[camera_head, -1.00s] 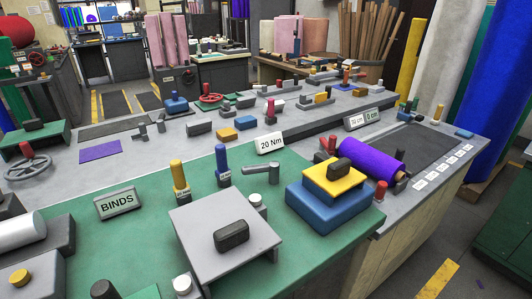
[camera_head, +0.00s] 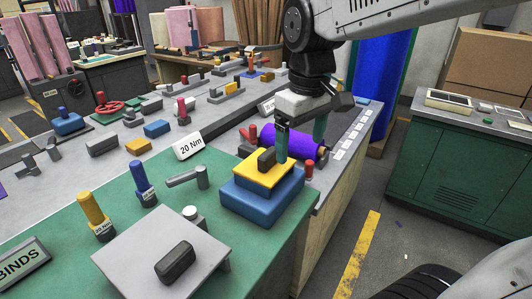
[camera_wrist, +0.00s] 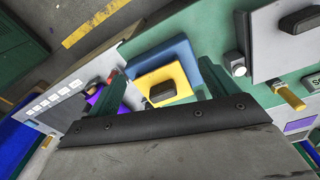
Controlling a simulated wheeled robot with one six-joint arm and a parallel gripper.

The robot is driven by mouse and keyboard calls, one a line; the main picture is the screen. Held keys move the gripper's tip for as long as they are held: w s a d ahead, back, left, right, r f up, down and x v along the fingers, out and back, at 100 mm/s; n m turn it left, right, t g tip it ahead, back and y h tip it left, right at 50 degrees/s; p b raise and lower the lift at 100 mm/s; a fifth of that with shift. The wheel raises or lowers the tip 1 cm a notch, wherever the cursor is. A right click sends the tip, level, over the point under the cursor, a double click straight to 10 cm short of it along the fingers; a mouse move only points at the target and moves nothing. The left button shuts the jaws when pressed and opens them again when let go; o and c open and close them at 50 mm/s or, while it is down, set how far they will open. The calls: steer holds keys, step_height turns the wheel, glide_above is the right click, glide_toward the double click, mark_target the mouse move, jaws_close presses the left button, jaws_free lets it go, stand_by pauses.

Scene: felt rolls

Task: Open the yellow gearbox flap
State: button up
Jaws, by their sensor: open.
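The yellow flap (camera_head: 264,171) lies flat on top of the blue gearbox box (camera_head: 250,205) at the bench's right front corner. A dark grey handle block (camera_head: 267,158) stands on the flap. My gripper (camera_head: 300,145) is above and beside the flap's far right side, fingers pointing down. In the wrist view my gripper (camera_wrist: 165,85) is open, with its two green fingers on either side of the yellow flap (camera_wrist: 172,82) and its dark handle (camera_wrist: 162,91). I cannot tell whether either finger touches anything.
A purple felt roll (camera_head: 285,142) lies just behind the gearbox. A red-topped post (camera_head: 309,168) stands at its right. A grey lever (camera_head: 188,178), a blue-handled tool (camera_head: 144,182) and a grey plate (camera_head: 160,255) with a dark handle are to the left.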

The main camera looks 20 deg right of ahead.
mark_target(269, 152)
steer(key=w+f+n, duration=0.1)
steer(key=w, duration=0.3)
steer(key=w+a+n, duration=0.1)
steer(key=w, duration=0.2)
steer(key=w+f+n, duration=0.1)
steer(key=w, duration=0.3)
steer(key=shift+w+a+f+g, duration=0.3)
steer(key=shift+a, duration=0.1)
steer(key=shift+w+f, duration=0.2)
steer(key=shift+f, duration=0.05)
step_height(269, 152, down, 7)
steer(key=shift+f, duration=0.2)
steer(key=c, duration=1.4)
